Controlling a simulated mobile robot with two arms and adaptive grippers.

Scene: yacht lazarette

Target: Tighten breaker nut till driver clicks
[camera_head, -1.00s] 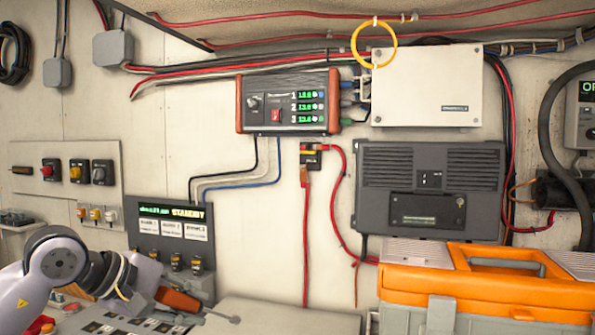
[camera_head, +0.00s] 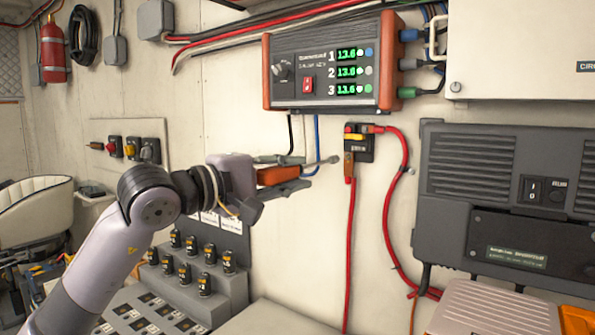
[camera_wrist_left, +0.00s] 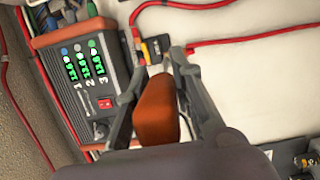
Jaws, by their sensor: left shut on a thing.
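The breaker (camera_head: 358,143) is a small black block with a yellow part, fixed to the wall under the display unit, with red cables on it. It also shows in the left wrist view (camera_wrist_left: 156,47), beyond my fingertips. My left gripper (camera_head: 289,176) is shut on the orange handle of the driver (camera_head: 277,176). The driver's thin shaft points right, and its tip is close to the breaker's left side. I cannot tell whether it touches. In the left wrist view the handle (camera_wrist_left: 157,110) sits between the fingers (camera_wrist_left: 150,80). The nut is too small to make out. My right gripper is not in view.
The display unit (camera_head: 325,68) hangs just above the driver. A dark grey box (camera_head: 455,165) and an orange case (camera_head: 578,320) are at the right. Red cables (camera_head: 403,190) loop beside the breaker. Several black cylinders (camera_head: 205,283) stand on the panel below my arm.

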